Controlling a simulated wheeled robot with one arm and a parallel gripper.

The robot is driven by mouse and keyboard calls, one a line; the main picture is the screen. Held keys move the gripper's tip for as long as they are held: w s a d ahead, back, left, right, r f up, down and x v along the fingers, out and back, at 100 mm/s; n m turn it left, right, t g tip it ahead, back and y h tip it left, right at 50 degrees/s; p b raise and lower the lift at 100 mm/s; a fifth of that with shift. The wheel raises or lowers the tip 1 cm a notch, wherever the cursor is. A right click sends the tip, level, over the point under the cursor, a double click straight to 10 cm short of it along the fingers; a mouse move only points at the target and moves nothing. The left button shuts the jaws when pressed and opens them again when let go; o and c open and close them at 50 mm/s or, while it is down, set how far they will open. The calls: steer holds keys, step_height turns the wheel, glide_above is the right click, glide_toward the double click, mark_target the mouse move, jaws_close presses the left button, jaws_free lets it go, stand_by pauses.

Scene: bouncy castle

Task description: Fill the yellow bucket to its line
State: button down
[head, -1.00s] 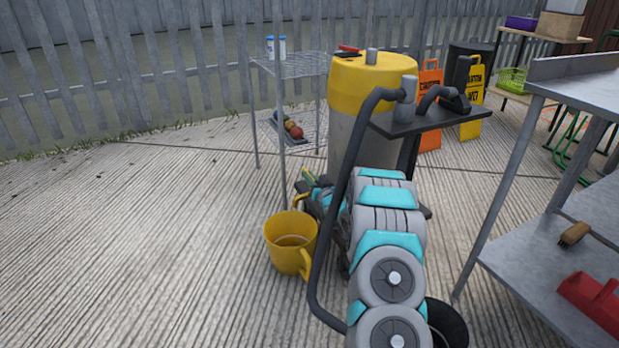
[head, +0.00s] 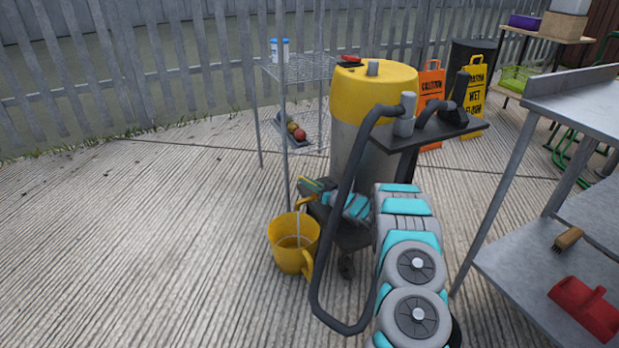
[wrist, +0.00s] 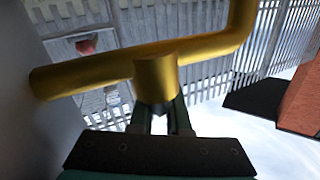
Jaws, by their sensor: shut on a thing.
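The yellow bucket (head: 290,258) stands upright on the ground beside the cart, under a brass spout (head: 304,203). A thin pale stream runs from the spout into the bucket. A level shows inside, but I cannot tell water from fill line. The spout comes from the low front of a grey drum with a yellow top (head: 372,90). In the head view my gripper (head: 314,187) is at the tap, partly hidden by my arm. In the wrist view my gripper (wrist: 160,108) is shut on the stubby brass tap handle (wrist: 156,72), below the curved pipe (wrist: 210,45).
A wire shelf (head: 300,68) stands behind the bucket. A metal table (head: 585,95) is at right, with a red object (head: 585,308) on its lower shelf. The ground at left is clear.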

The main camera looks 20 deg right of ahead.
steer(key=shift+r, duration=0.1)
stand_by(0.3)
steer(key=c, duration=0.9)
jaws_free()
steer(key=shift+s, duration=0.15)
steer(key=shift+v, duration=3.8)
steer(key=shift+d, duration=0.1)
